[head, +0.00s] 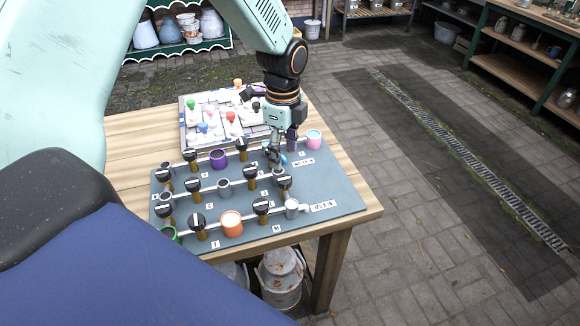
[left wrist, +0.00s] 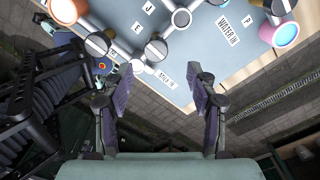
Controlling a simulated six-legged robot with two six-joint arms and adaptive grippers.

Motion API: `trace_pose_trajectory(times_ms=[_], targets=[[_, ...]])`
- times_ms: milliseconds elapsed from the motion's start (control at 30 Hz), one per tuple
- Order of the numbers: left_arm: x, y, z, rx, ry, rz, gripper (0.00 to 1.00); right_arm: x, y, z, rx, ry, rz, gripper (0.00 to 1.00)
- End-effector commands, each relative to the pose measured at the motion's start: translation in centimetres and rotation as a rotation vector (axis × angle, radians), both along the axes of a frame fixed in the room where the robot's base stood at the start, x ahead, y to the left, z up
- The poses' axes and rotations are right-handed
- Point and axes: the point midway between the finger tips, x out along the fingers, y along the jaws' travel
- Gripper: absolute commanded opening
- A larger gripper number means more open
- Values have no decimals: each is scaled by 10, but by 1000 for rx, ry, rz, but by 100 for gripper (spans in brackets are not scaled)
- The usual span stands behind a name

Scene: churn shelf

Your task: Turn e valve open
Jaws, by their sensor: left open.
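A grey-blue valve board (head: 335,195) lies on the wooden table, with pipes and several black-handled valves. In the left wrist view, the label E (left wrist: 137,27) is at the upper left. One black-and-white valve handle (left wrist: 155,50) is just below it and another (left wrist: 98,43) to its left; I cannot tell which belongs to E. In the head view the E label is too small to read. My left gripper (head: 280,155) hangs over the board's back right part, near the right end of the middle row; its open fingers (left wrist: 160,95) show empty in the left wrist view. My right gripper is not in view.
Orange (head: 231,223), purple (head: 218,159) and pink (head: 314,140) fittings stand up from the board. A tray of small coloured parts (head: 187,137) lies behind it. Milk cans (head: 281,277) stand under the table. The paved floor to the right is clear.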

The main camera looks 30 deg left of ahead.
Motion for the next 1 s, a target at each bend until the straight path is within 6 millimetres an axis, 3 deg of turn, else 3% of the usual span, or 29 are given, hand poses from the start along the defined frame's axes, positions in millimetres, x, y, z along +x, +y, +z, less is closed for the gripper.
trace_pose_trajectory(times_ms=[167,600,1000], targets=[[-5,0,-10,1,4,0,58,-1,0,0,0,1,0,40],[-8,0,-71,0,2,0,58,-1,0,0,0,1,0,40],[-4,0,-78,0,0,0,57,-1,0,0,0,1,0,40]])
